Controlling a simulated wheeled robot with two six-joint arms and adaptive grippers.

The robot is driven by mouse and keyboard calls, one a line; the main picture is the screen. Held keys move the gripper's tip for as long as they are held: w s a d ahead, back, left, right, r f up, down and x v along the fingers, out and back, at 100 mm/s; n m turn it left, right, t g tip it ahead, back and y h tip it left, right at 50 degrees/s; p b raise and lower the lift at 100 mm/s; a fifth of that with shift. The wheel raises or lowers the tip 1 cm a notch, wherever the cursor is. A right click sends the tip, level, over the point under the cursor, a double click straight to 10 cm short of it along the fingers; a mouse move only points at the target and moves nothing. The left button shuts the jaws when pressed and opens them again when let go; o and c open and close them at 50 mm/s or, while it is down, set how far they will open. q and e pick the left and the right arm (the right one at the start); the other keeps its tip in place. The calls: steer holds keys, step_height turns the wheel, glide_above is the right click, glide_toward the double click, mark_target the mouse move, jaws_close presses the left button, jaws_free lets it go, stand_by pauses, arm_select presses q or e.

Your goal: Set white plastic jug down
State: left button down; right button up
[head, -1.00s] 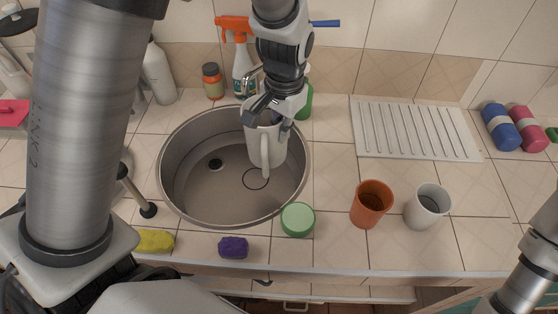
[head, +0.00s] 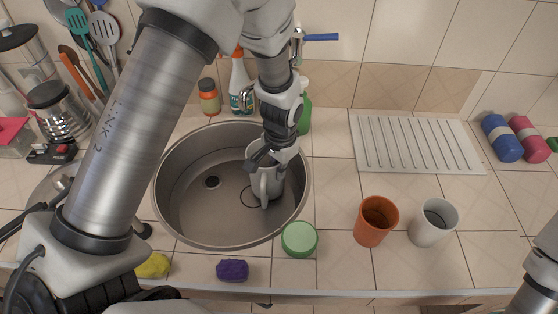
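The white plastic jug (head: 268,186) is upright inside the round metal sink (head: 190,225), in its right half, with its handle facing the front. My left gripper (head: 270,158) points down at the jug's top, and its fingers are closed at the rim. The gripper hides most of the rim. The jug's base is at or close to the sink floor; I cannot tell for sure whether it touches. Only a link of my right arm shows at the lower right edge; its gripper is out of view.
An orange cup (head: 375,222), a white cup (head: 433,222) and a green round container (head: 299,239) stand right of the sink. A white drainboard (head: 415,142) lies behind. A spray bottle (head: 240,85) stands behind the sink. A purple sponge (head: 232,271) lies in front.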

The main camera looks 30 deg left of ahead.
arm_select(q)
steer(key=w, duration=0.1)
steer(key=w+a+f+p, duration=0.1)
steer(key=w, duration=0.1)
steer(key=shift+a+f, duration=0.15)
steer(key=shift+s, duration=0.1)
steer(key=shift+f, duration=0.15)
steer(key=c, duration=1.3)
jaws_free()
steer(key=r, duration=0.4)
steer(key=r+b, duration=0.1)
steer(key=r, duration=0.7)
steer(key=shift+d+r+b, duration=0.2)
steer(key=shift+d+b, duration=0.1)
steer(key=shift+b, duration=0.05)
